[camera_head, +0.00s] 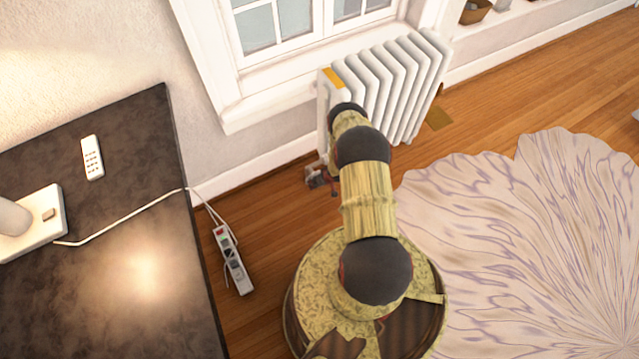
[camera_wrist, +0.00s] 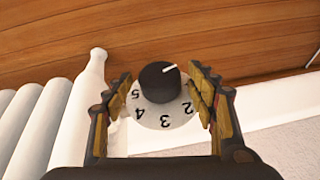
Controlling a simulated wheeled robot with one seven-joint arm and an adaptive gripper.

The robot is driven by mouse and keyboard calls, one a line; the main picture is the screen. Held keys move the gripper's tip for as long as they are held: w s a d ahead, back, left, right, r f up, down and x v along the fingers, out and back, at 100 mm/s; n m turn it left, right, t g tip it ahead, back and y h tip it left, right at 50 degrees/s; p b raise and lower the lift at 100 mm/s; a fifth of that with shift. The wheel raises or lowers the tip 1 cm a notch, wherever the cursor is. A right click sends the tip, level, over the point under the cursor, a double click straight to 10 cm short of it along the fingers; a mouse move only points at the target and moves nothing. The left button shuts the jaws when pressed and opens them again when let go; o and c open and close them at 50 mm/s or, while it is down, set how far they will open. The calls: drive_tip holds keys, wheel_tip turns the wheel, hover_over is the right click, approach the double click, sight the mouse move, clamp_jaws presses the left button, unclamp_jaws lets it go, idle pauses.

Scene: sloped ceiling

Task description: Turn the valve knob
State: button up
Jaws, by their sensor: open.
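The valve knob (camera_wrist: 159,82) is a black round cap with a white pointer line, on a pale dial with numbers, seen in the wrist view. My gripper (camera_wrist: 162,92) is open, with one finger on each side of the knob. The fingers appear apart from the knob. The white radiator (camera_head: 385,85) stands under the window in the head view, and its end shows at the left in the wrist view (camera_wrist: 75,120). In the head view my arm covers the near end of the radiator and the knob cannot be made out.
A dark table (camera_head: 110,240) at the left bears a remote (camera_head: 92,157) and a lamp base (camera_head: 38,222). A power strip (camera_head: 233,260) with a cable lies on the wooden floor beside it. A pale patterned rug (camera_head: 530,240) covers the floor at the right.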

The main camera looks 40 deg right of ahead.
drive_tip(key=shift+c, duration=0.8)
drive_tip(key=c, duration=1)
drive_tip(key=shift+d+y, duration=0.2)
drive_tip(key=shift+y, duration=0.2)
drive_tip(key=shift+s+d+f+m+t+y, duration=0.1)
drive_tip(key=shift+d+m+t+y, duration=0.2)
drive_tip(key=shift+y, duration=0.55)
drive_tip(key=shift+d+f+m+t+y, duration=0.15)
drive_tip(key=shift+t+y, duration=0.25)
drive_tip(key=shift+y, duration=0.45)
drive_tip(key=shift+m+t+y, duration=0.45)
drive_tip(key=shift+t+y, duration=0.05)
drive_tip(key=shift+y, duration=1.1)
drive_tip(key=shift+d+y, duration=0.15)
drive_tip(key=shift+y, duration=0.15)
